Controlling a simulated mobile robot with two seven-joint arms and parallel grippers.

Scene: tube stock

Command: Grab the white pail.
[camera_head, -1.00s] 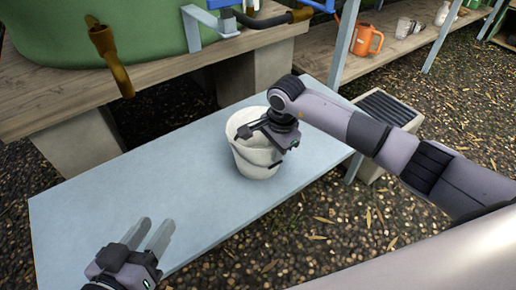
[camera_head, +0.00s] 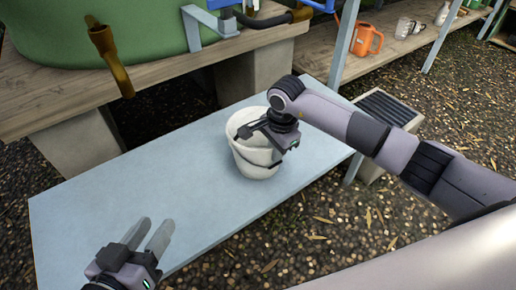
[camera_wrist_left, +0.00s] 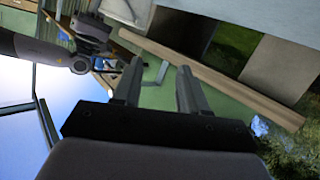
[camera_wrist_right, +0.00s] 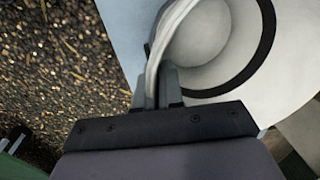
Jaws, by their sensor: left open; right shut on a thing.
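The white pail (camera_head: 258,161) stands upright on the light blue bench (camera_head: 120,195), with a dark band around it. My right gripper (camera_head: 246,131) reaches over the pail from the right and is shut on its rim. In the right wrist view the pail (camera_wrist_right: 215,40) shows from above, and its pale rim passes between the fingers of my right gripper (camera_wrist_right: 160,85). My left gripper (camera_head: 150,236) is open and empty above the bench's front left corner, well apart from the pail. Its two parted fingers also show in the left wrist view (camera_wrist_left: 157,85).
A wooden bench (camera_head: 60,95) with a large green tub (camera_head: 150,30) stands behind. An orange watering can (camera_head: 367,38) and several small vessels sit on a shelf at the upper right. The blue bench is clear left of the pail.

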